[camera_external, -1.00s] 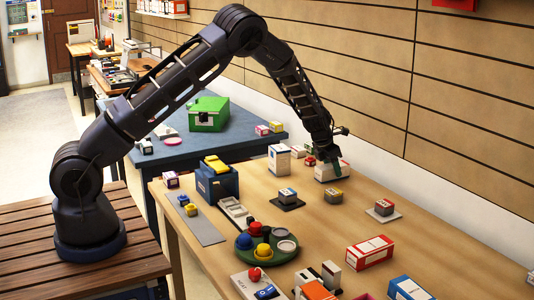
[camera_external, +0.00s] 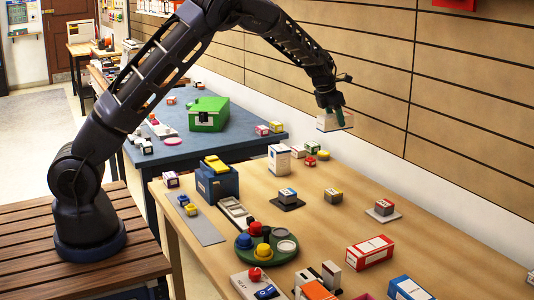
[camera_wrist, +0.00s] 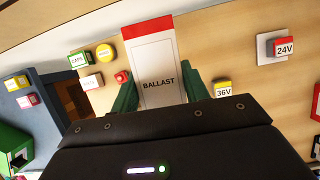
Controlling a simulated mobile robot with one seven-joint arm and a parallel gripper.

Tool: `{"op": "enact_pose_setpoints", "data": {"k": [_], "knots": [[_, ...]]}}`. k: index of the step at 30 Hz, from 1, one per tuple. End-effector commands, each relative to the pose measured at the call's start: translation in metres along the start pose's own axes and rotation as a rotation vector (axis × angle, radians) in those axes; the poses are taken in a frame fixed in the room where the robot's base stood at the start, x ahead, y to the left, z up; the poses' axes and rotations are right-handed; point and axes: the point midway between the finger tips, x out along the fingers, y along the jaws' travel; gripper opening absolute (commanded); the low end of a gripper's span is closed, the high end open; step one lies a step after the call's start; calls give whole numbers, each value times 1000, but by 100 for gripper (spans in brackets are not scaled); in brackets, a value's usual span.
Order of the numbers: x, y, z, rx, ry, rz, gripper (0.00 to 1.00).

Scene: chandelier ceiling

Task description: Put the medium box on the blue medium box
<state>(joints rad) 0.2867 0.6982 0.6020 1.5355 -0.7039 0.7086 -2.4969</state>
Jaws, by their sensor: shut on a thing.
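A white box with a red end and the word BALLAST (camera_wrist: 157,82) sits between the green fingers of my gripper (camera_wrist: 160,92) in the wrist view. In the external view, my gripper (camera_external: 337,113) is shut on this box (camera_external: 328,124) and holds it in the air above the far part of the wooden table. A blue and white box (camera_external: 411,289) lies at the near right edge of the table, well away from my gripper. Its far end shows, and its near part is cut by the frame.
A red and white box (camera_external: 369,252) lies on the right of the table. A tall white box (camera_external: 279,159) stands at the back. Small blocks, including a 24V one (camera_wrist: 284,47), sit on pads. A green plate (camera_external: 244,242) holds round pieces. Bare table surrounds the blocks.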

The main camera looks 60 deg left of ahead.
Motion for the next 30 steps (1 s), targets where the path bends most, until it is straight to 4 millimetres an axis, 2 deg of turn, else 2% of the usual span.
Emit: {"op": "enact_pose_setpoints", "data": {"k": [8, 11, 13, 17, 23, 30], "knots": [[-8, -2, 4, 4, 0, -2, 12], [-8, -14, 5, 25, 2, -12, 12], [-8, -31, 6, 55, 4, -26, 12], [-8, -80, 8, 145, 12, -66, 12], [-10, -168, 5, 309, 23, -137, 12], [-21, -271, -9, 508, 31, -221, 12]]}}
